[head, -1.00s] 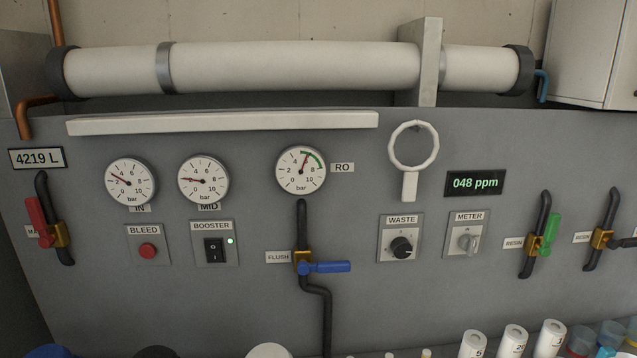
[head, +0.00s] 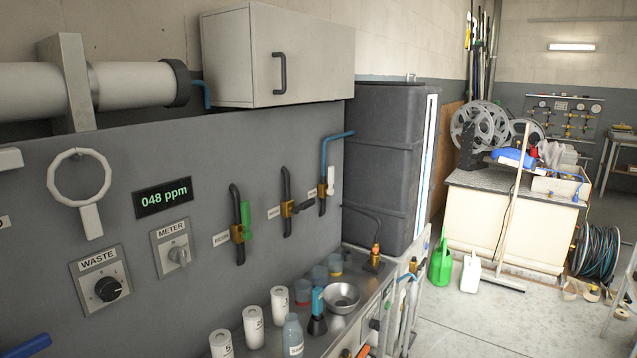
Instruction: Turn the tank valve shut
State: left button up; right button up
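Three small brass valves sit on the grey panel in the head view. The one farthest right has a white handle (head: 331,180) that points up, roughly along its pipe. Its brass body (head: 322,190) joins a blue pipe (head: 325,150) that bends over to the dark grey tank (head: 385,150). The label beside this valve is too small to read for certain. The middle valve has a black handle (head: 302,207) pointing right. The left one, labelled RESIN, has a green handle (head: 246,218) pointing up. Neither of my grippers is in view.
A steel counter (head: 345,318) below the panel holds white cartridges (head: 253,328), a bottle (head: 293,336), cups and a metal bowl (head: 341,296). A white cabinet (head: 240,60) hangs above. Green (head: 441,262) and white jugs (head: 470,272) stand on the otherwise fairly open floor at right.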

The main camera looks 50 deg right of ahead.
aim_at(330, 191)
jog(key=z, duration=1.7)
